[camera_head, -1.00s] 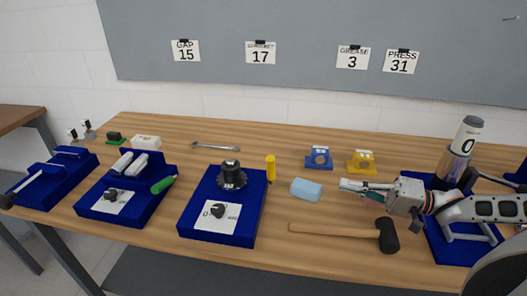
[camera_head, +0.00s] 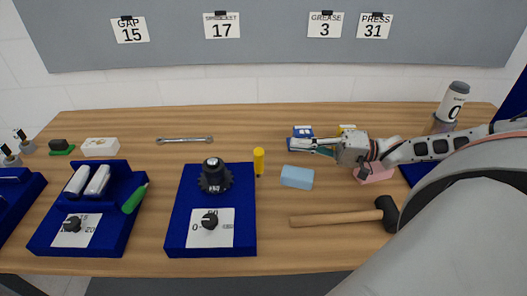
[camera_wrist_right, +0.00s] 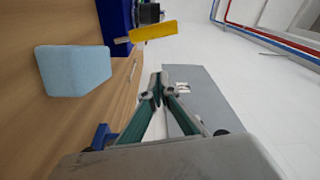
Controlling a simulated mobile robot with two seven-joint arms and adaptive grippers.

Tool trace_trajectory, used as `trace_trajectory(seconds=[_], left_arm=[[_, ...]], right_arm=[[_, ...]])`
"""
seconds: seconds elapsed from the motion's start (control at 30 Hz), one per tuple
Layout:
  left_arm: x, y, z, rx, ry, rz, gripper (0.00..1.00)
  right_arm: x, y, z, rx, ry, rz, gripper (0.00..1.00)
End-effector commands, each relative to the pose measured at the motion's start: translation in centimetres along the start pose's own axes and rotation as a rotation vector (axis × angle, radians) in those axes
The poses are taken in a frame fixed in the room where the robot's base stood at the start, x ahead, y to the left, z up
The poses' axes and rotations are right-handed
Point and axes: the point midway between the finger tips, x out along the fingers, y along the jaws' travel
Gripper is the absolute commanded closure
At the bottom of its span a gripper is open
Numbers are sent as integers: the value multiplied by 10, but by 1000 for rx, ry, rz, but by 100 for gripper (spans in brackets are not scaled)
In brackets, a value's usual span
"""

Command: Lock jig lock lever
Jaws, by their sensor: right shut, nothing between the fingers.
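My right gripper (camera_head: 296,146) is shut and empty, above the table behind the light blue foam block (camera_head: 297,177) in the head view. Its closed fingers also show in the right wrist view (camera_wrist_right: 160,88), touching nothing I can make out. A blue jig base (camera_head: 408,172) at the right is mostly hidden behind my right arm. A grey cylinder marked 0 (camera_head: 453,105) stands there. I cannot make out a lock lever; any on that jig is hidden by my arm. My left gripper is not in view.
A mallet (camera_head: 345,219) lies in front of the foam block. A blue fixture with a black knob (camera_head: 187,238) and a yellow cylinder (camera_head: 258,161) stand left of it. A pink block (camera_head: 375,174) is partly under my arm. A wrench (camera_head: 184,140) lies at the back.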

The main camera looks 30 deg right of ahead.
Motion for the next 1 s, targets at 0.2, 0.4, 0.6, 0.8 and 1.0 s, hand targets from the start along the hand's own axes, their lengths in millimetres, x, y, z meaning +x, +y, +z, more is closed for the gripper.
trace_trajectory(seconds=[0.2,0.4,0.6,0.8,1.0], left_arm=[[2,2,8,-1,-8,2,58],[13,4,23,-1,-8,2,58],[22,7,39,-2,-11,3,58],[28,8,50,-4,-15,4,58],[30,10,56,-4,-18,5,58]], right_arm=[[4,1,0,-1,0,-2,100],[26,3,1,-3,1,-5,100],[52,3,1,-2,0,-5,100],[71,1,0,-1,0,-4,100],[86,1,0,-1,0,-2,100]])
